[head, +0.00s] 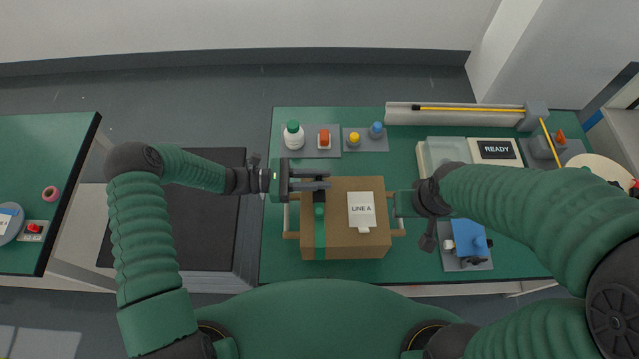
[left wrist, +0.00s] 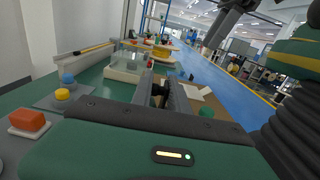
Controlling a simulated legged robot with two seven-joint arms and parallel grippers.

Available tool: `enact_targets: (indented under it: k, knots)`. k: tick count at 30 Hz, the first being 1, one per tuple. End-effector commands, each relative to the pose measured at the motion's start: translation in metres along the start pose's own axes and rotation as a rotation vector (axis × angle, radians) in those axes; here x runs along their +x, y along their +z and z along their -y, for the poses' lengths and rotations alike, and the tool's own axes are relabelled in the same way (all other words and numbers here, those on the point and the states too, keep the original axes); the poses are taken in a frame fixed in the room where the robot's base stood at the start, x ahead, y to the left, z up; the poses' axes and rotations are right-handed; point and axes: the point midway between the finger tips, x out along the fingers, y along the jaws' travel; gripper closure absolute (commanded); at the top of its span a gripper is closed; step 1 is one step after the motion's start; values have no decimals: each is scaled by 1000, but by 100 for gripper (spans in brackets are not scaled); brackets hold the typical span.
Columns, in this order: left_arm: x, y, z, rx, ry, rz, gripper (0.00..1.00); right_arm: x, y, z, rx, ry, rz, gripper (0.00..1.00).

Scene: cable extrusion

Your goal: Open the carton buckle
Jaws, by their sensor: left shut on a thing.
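A brown carton (head: 345,245) sits on the green table with a white "LINE A" label (head: 361,209) on top. A green strap (head: 320,238) runs over its left side, with a dark buckle (head: 319,197) near its upper part. My left gripper (head: 322,180) reaches in from the left over the strap, shut on the dark buckle; the exact contact is partly hidden by the fingers. In the left wrist view, a dark piece lies between its fingers (left wrist: 163,97). My right gripper (head: 403,204) is at the carton's right side by a tan handle; its fingertips are hidden.
A clear box (head: 445,152), a "READY" sign (head: 495,149) and a blue fixture (head: 468,240) are to the right. Bare tabletop lies left of the carton.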

Motion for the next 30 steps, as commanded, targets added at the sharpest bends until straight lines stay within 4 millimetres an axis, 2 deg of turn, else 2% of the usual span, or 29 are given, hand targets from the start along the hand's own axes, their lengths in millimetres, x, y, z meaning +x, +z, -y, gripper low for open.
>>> enact_targets:
  k: [11,12,15,25,28,30]
  knots:
    - [-2,-2,-4,-53,5,-6,100,2,0,0,0,0,0,64]
    - [-2,-2,-4,-53,5,-6,76,2,0,0,0,0,0,64]
    - [-2,-2,-3,-53,4,-6,63,2,0,0,0,0,0,64]
    - [-3,-2,-2,-51,3,-4,63,3,1,0,0,0,0,64]
    - [-14,-3,-3,-51,6,-3,63,6,2,0,0,0,0,64]
    - [-29,-4,-3,-50,7,-4,63,11,2,0,0,0,0,64]
